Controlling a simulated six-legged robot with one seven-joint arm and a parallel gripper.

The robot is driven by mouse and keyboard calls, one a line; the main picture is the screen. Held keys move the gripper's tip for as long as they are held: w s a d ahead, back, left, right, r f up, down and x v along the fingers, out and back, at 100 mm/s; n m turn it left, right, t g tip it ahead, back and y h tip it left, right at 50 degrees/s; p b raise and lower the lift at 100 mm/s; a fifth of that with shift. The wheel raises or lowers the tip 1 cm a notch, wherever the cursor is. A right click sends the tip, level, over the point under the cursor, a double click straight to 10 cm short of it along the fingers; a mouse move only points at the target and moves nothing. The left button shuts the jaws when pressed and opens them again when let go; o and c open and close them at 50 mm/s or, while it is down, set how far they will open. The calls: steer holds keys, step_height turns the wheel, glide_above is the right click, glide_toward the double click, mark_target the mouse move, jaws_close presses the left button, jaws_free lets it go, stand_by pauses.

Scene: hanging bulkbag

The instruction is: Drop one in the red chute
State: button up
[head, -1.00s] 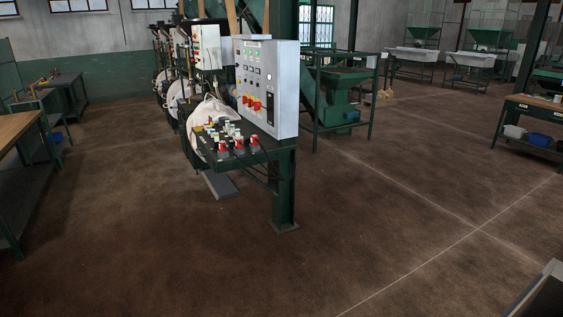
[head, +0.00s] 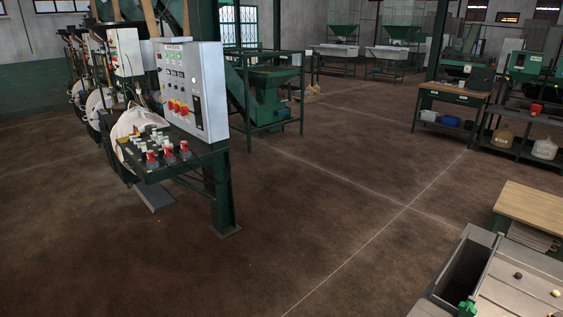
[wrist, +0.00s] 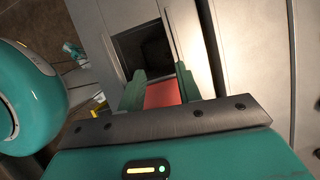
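Beyond the fingertips is a dark rectangular opening (wrist: 145,48) in grey metal. In the head view a grey metal bin (head: 448,250) with a dark inside stands at the lower right, with a green piece (head: 466,308) at its edge. Two small round things, one dark (head: 518,275) and one tan (head: 555,293), lie on the grey top beside it.
A control panel (head: 190,90) stands left over a green shelf (head: 190,160) with several red-and-white items. A wooden-topped table (head: 530,208) is behind the grey bin. A bench (head: 452,94) and shelving stand at the back right. The middle floor is clear.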

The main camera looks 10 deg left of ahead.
steer(key=v, duration=0.9)
steer(key=shift+s+r, duration=0.15)
steer(key=shift+r, duration=0.05)
steer(key=shift+a, duration=0.1)
steer(key=s+a+r+n+t+h, duration=0.1)
steer(key=s+a+r+n, duration=0.1)
steer(key=a+n, duration=0.6)
steer(key=s+a+r+n+h, duration=0.1)
steer(key=a+r+n, duration=0.3)
steer(key=a+n, duration=0.5)
steer(key=s+a+r+n+t+h, duration=0.1)
steer(key=s+a+r+n, duration=0.2)
steer(key=a+n, duration=0.6)
steer(key=a, duration=0.6)
steer(key=shift+s+r+t, duration=0.3)
steer(key=shift+r, duration=0.05)
